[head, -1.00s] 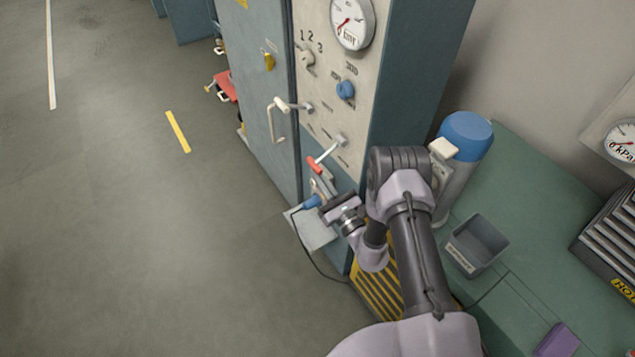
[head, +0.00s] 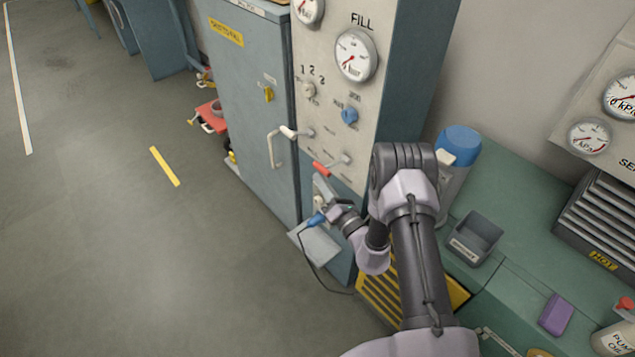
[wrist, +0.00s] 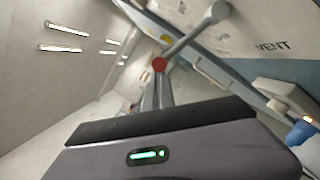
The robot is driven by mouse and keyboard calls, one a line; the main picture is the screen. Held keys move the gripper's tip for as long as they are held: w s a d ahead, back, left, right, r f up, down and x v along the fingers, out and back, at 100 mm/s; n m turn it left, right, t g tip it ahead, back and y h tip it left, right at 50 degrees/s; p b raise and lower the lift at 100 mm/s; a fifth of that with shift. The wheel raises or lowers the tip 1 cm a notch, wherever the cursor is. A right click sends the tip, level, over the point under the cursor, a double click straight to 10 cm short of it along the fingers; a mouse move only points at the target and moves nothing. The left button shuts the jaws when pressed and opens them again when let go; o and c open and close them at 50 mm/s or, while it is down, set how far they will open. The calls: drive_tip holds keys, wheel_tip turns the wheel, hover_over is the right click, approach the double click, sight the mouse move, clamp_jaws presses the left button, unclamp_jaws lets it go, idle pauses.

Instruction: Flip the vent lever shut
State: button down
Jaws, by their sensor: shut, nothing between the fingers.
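The vent lever (head: 331,166) is on the lower part of the pale panel, a metal arm with a red grip.
A white-gripped lever (head: 297,132) sits above left, and a blue knob (head: 349,115) above. A blue connector (head: 317,219) with a black cable is close beside my gripper. A blue-topped canister (head: 457,147) and grey bin (head: 475,238) stand right of my arm.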

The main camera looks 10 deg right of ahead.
sight(325, 173)
drive_tip(key=shift+w+d+r+m+p, duration=0.15)
drive_tip(key=shift+d+r+m+p, duration=0.1)
drive_tip(key=shift+r+m+p, duration=0.35)
drive_tip(key=shift+w+d+r+m+p, duration=0.1)
drive_tip(key=shift+d+r+m+p, duration=0.15)
drive_tip(key=shift+r, duration=0.75)
drive_tip(key=shift+f, duration=0.1)
